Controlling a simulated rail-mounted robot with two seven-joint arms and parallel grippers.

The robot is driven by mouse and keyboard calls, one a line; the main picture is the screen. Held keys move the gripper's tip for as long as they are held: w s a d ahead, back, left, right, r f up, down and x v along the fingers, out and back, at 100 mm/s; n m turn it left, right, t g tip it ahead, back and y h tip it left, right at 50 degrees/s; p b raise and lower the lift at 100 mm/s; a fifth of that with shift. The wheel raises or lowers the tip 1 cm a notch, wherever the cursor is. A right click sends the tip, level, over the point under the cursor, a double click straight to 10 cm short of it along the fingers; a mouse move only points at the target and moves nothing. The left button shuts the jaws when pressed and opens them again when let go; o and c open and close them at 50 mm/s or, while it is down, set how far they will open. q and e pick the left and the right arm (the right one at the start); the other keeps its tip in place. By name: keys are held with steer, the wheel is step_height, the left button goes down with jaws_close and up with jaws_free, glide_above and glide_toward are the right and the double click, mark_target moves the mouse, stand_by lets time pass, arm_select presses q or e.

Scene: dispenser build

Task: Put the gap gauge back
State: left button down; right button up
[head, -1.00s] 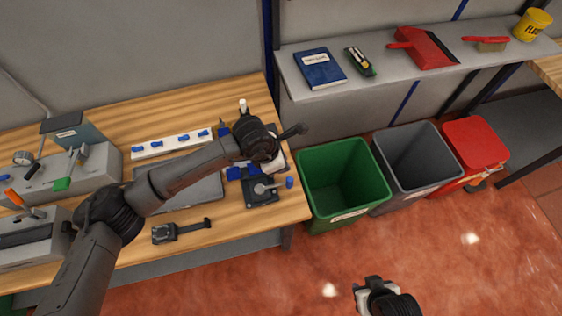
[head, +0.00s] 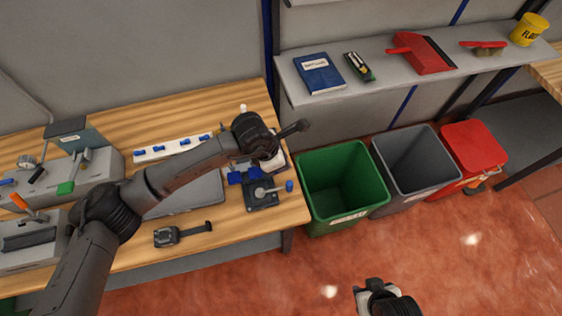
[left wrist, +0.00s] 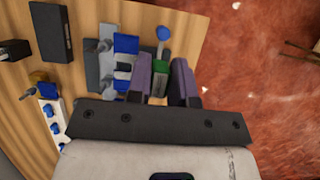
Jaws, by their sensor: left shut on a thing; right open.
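My left gripper (left wrist: 168,84) is shut on a small green thing (left wrist: 158,78), which looks to be the gap gauge. Its fingers hide most of it. In the head view, my left arm reaches over the right end of the wooden bench (head: 228,262), and the wrist hides the fingertips. The gripper is close beside a blue fixture (left wrist: 125,62) and a lever with a blue knob (left wrist: 163,33). The fixture (head: 243,176) and the knob (head: 290,186) also show in the head view. My right gripper (head: 374,287) is open and empty above the red floor.
A black tool with a handle (head: 180,234) lies at the bench front. A white strip with blue pieces (head: 172,147) lies behind a grey tray (head: 195,196). Green (head: 342,180) and grey (head: 415,160) bins stand right of the bench, below a shelf (head: 385,80).

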arm_select(q)
steer(key=shift+r+p, duration=0.9)
steer(key=shift+r, duration=1.85)
